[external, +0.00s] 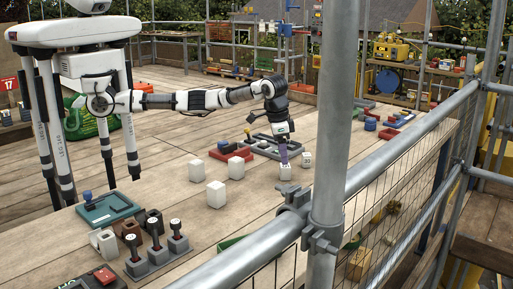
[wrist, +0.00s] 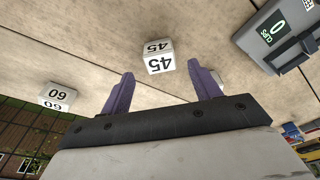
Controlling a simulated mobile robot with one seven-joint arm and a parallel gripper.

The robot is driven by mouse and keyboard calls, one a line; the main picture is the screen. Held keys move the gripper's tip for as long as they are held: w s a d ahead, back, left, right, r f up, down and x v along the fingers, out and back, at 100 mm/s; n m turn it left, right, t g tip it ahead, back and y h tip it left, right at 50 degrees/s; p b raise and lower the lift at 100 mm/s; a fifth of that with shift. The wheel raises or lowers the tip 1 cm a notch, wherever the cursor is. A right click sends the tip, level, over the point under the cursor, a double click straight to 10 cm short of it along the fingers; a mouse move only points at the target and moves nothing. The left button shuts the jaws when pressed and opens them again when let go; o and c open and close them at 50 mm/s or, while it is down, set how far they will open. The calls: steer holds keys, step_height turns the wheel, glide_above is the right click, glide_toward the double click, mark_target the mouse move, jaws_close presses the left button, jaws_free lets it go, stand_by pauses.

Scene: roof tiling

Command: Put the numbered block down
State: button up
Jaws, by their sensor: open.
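My gripper (wrist: 160,76) is open, with its two purple fingers spread apart. A white block marked 45 (wrist: 158,57) sits on the wooden deck just beyond the fingertips, centred between them, with a gap on both sides. In the external view my gripper (external: 284,158) points down right over a white block (external: 286,172) on the planks; its number is too small to read there. A second white block marked 60 (wrist: 57,97) stands to the left in the wrist view. Another white block (external: 306,159) stands just right of my gripper in the external view.
Several plain-looking white blocks (external: 216,194) stand to the left. A grey device reading 0 CLIPS (wrist: 275,32) lies at the upper right of the wrist view. A scaffold pole (external: 335,120) and mesh railing (external: 400,185) edge the deck. Grey holders (external: 157,253) stand in front.

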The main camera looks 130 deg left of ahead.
steer(key=r, duration=0.5)
steer(key=shift+s+d+r, duration=0.3)
steer(key=shift+d+r, duration=0.05)
steer(key=shift+r, duration=0.05)
stand_by(1.3)
steer(key=o, duration=0.4)
steer(key=w+d+m+t+h, duration=0.1)
steer(key=w+d+m+t, duration=0.4)
steer(key=w+d+m, duration=0.65)
steer(key=w+f, duration=0.2)
steer(key=w+d+f+n+p, duration=0.1)
steer(key=w+f, duration=0.1)
steer(key=w+f+n+p, duration=0.1)
steer(key=w+f, duration=0.1)
steer(key=shift+w+d+f+n, duration=0.15)
steer(key=shift+w+f+n, duration=0.05)
steer(key=shift+n, duration=0.05)
steer(key=shift+p+x, duration=0.9)
steer(key=shift+x, duration=1.95)
